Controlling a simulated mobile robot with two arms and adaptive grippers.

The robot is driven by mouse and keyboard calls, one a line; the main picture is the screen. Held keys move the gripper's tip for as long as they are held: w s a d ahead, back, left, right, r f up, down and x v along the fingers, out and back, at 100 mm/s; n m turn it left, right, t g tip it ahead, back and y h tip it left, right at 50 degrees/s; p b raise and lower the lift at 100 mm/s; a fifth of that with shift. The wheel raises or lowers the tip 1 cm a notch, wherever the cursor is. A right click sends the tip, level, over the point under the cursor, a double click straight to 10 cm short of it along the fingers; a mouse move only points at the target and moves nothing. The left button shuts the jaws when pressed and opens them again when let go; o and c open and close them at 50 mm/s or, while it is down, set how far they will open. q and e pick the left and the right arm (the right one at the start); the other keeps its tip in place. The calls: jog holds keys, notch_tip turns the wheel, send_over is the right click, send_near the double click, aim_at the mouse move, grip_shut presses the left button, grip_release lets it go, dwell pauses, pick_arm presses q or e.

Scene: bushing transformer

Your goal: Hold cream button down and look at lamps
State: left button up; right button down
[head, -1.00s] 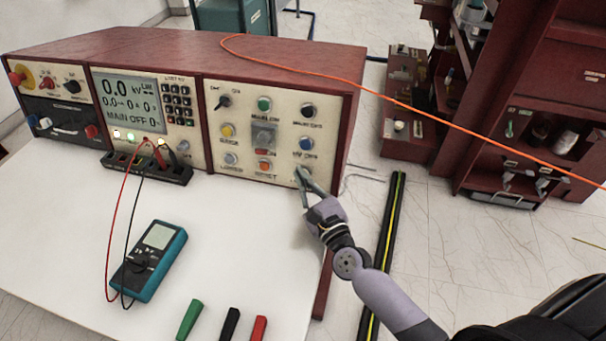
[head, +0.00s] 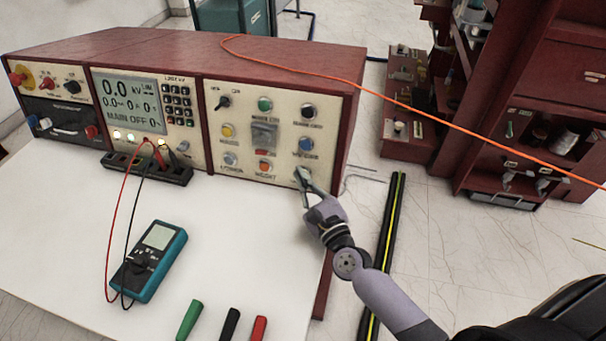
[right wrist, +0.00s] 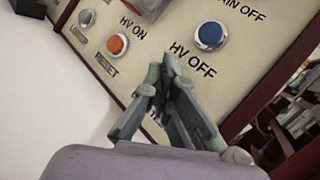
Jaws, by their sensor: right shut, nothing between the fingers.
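My right gripper (head: 302,177) is shut and empty, with its fingertips at the lower right of the control panel (head: 285,178). In the right wrist view the closed fingers (right wrist: 164,70) stand below the HV OFF label, with a partly covered label beneath them. The cream button is hidden or not distinguishable behind the fingers; I cannot tell whether the tips touch or press it. Small lamps (head: 117,134) glow whitish and yellowish under the display (head: 131,100), which reads 0.0 kV and MAIN OFF. My left gripper is not in view.
Around the fingers are the blue button (head: 305,144), orange reset button (head: 265,167) and black button (head: 308,111). A teal multimeter (head: 152,260) lies on the white table (head: 80,230). An orange cable (head: 430,113) crosses behind. Red shelving (head: 540,90) stands at the right.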

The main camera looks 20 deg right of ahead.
jog(key=shift+s, duration=0.1)
jog(key=shift+s+a+r, duration=0.2)
jog(key=shift+s+a, duration=0.25)
jog(key=shift+s, duration=0.15)
jog(key=shift+s+a+r+p, duration=0.2)
jog(key=shift+s+a+p, duration=0.1)
jog(key=shift+s+a, duration=0.25)
jog(key=shift+s+a+r+p, duration=0.15)
jog(key=shift+s+a+p, duration=0.2)
jog(key=shift+s, duration=0.45)
jog(key=shift+s+a+r+p, duration=0.2)
jog(key=shift+s+a, duration=0.3)
jog(key=shift+s, duration=0.15)
jog(key=shift+s, duration=0.1)
